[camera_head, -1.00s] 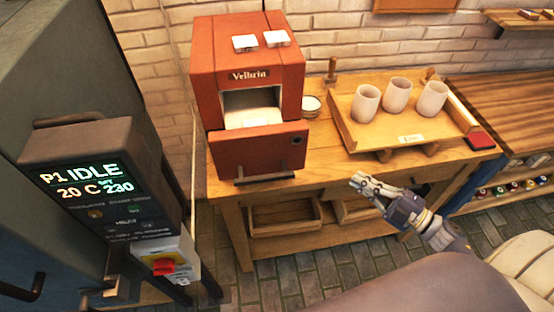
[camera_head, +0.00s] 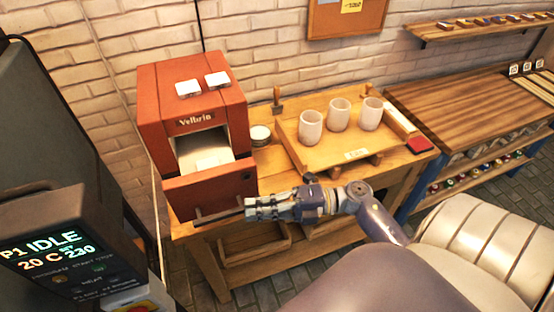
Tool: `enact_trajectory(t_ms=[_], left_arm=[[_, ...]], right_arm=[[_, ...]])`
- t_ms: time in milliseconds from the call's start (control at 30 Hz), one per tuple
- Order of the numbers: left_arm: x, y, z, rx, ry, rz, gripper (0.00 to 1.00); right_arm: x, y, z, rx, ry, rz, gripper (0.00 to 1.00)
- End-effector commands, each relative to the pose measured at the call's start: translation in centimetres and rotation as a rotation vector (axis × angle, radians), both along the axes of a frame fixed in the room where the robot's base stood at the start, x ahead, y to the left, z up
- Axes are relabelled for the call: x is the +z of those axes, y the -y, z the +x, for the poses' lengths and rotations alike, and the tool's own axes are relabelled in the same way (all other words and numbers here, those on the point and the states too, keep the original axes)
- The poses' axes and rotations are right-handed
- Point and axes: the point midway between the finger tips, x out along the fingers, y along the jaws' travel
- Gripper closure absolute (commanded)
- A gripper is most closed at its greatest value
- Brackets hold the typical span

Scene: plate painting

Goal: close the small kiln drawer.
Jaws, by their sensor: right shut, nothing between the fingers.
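A dark bar handle (camera_head: 217,216) runs along the bottom of the drawer front. My right gripper (camera_head: 249,207) points left, shut and empty, at the lower right corner of the drawer front, by the handle's right end. I cannot tell whether it touches. My left gripper is not in view.
A wooden tray (camera_head: 330,161) with three pale cups (camera_head: 339,114) is to the right on the bench. A large controller box (camera_head: 55,235) reading "IDLE" stands at the left front.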

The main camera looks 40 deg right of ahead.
Motion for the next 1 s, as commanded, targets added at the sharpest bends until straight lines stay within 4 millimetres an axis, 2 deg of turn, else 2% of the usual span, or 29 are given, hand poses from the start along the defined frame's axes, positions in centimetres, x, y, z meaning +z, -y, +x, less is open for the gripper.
enact_trajectory(t_ms=[100, 233, 700, 867, 1000], left_arm=[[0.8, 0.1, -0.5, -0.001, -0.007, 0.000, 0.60], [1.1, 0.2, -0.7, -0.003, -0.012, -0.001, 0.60], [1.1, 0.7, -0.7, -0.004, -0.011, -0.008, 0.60], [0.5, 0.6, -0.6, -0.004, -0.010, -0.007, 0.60], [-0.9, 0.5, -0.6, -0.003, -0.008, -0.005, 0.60]], right_arm=[[0.3, 0.6, 1.5, -0.002, 0.001, 0.000, 1.00], [0.1, 0.8, 2.4, -0.001, 0.001, -0.001, 1.00], [-0.1, 1.0, 2.8, 0.000, 0.000, -0.001, 1.00], [-0.2, 1.2, 3.6, 0.000, 0.002, -0.002, 1.00], [-0.5, 1.8, 5.5, 0.000, 0.004, -0.005, 1.00]])
